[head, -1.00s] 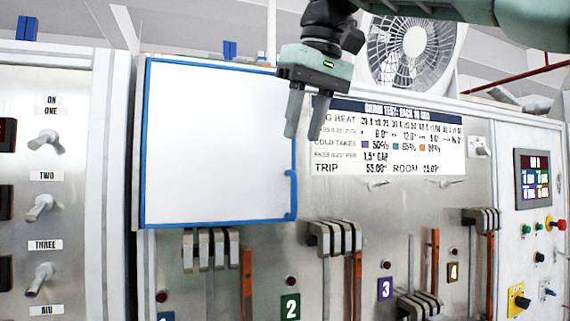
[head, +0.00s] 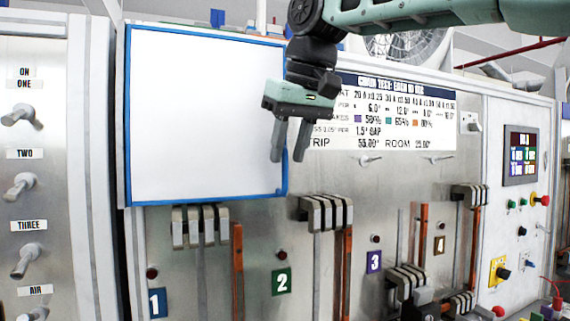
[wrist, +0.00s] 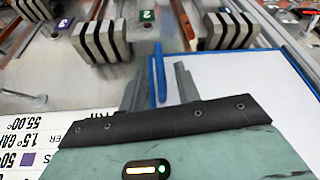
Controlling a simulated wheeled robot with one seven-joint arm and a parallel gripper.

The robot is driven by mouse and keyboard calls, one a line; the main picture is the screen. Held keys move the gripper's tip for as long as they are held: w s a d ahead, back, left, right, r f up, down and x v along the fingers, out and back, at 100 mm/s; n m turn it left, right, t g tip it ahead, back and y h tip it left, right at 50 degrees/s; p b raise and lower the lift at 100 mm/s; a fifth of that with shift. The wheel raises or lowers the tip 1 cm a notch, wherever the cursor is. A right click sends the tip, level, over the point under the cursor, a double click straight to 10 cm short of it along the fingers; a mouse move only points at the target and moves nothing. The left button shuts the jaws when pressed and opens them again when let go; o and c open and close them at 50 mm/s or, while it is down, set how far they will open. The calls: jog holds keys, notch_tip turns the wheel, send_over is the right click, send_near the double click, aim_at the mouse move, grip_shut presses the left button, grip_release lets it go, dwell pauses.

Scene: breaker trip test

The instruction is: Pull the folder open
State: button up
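The folder (head: 205,115) is a flat white panel with a blue frame on the upper left of the metal cabinet front. It looks closed against the cabinet. Its blue handle (head: 284,180) is on the lower right edge. My gripper (head: 287,156) points down at this handle, partly covering the folder's right edge. In the wrist view the blue handle (wrist: 158,75) shows between the two spread fingers of my gripper (wrist: 160,88), with a gap visible beside it. I cannot tell how deep the handle sits between them.
A printed chart (head: 400,118) is right of the folder. Below are grey breaker blocks (head: 325,212), orange bars (head: 237,248) and numbered tags (head: 281,282). A panel with switches (head: 22,185) stands at the left. A screen (head: 520,155) and buttons are at the right.

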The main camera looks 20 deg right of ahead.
aim_at(286, 158)
jog(key=shift+x, duration=1.85)
grip_shut()
